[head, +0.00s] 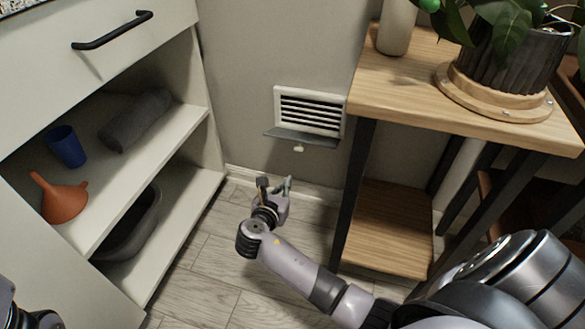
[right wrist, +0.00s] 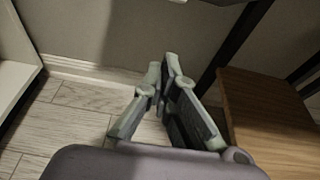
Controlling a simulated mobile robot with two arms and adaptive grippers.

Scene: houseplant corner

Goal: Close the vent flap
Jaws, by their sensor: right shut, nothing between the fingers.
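The wall vent (head: 309,113) has a white frame and dark slats, all uncovered. Its grey flap (head: 300,138) is folded down and sticks out from the frame's lower edge, with a small pale knob (head: 298,149) under it. My right gripper (head: 276,182) is below the flap, close to the floor and apart from it. In the right wrist view the fingers (right wrist: 168,62) are shut with nothing between them. A pale piece, apparently the knob, is cut off at that view's top edge. Only a dark bit of my left arm shows at the head view's lower left corner; its gripper is out of sight.
A wooden plant stand (head: 390,85) with black legs and a lower shelf (head: 385,228) is close on the right, bearing a potted plant (head: 510,55). An open white cabinet (head: 185,130) stands left, holding a funnel (head: 62,200), blue cup (head: 66,147) and rolled towel (head: 135,120).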

